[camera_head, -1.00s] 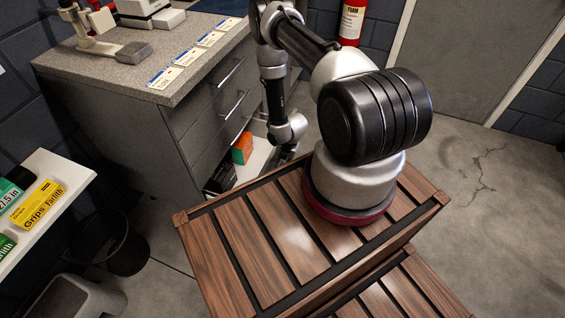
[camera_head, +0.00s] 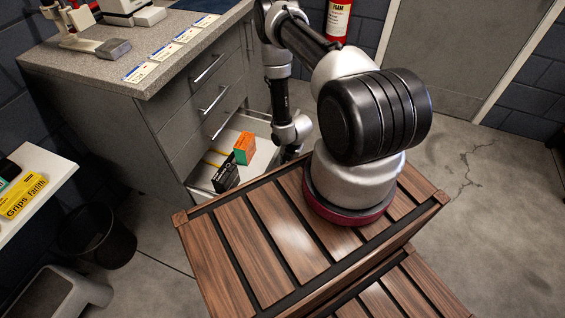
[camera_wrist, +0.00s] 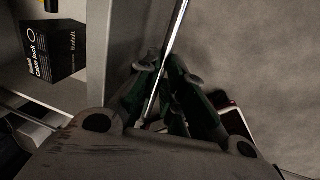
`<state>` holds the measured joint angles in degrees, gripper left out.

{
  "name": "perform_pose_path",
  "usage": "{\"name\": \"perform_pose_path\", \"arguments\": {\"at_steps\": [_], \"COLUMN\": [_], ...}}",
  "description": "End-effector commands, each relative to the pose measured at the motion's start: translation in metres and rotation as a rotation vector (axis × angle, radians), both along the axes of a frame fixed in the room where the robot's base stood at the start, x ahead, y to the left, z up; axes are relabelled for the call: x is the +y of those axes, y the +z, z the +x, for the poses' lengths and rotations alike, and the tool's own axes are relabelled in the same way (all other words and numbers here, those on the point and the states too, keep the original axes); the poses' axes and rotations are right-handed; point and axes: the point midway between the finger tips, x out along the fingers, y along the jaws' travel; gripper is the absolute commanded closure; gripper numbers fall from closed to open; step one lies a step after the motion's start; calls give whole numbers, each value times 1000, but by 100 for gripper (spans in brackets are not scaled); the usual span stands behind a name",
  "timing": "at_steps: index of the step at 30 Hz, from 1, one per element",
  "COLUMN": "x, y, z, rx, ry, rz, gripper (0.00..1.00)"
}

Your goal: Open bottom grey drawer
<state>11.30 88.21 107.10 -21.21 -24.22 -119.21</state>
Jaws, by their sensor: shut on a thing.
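The grey drawer cabinet (camera_head: 165,130) stands at the left in the head view. Its bottom drawer (camera_head: 262,160) is pulled well out and shows a white inside. A black box (camera_head: 226,174) and an orange and green box (camera_head: 245,148) are in it. In the wrist view the black box (camera_wrist: 50,48), marked as a cable lock, lies in the drawer. My gripper (camera_wrist: 160,85) is shut on the drawer's bar handle (camera_wrist: 176,32), outside the drawer front.
Upper drawers with bar handles (camera_head: 211,101) are closed. A worktop (camera_head: 85,62) with tools and cards lies above them. A black bin (camera_head: 97,240) and a white shelf (camera_head: 40,195) with boxes are at the left. Floor (camera_head: 480,215) is clear at the right.

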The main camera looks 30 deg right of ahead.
Motion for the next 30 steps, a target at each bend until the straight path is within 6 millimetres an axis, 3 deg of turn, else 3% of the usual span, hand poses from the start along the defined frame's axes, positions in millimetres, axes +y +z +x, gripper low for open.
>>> {"name": "perform_pose_path", "arguments": {"at_steps": [9, 15, 21, 30], "x": [-44, -64, -75, -79], "y": [0, 0, 0, 0], "z": [-56, -83, -96, -100], "rx": [2, 1, -1, -2], "ry": [-6, -5, -2, 1], "rz": [0, 1, 0, 0], "gripper": [100, 100, 100, 100]}}
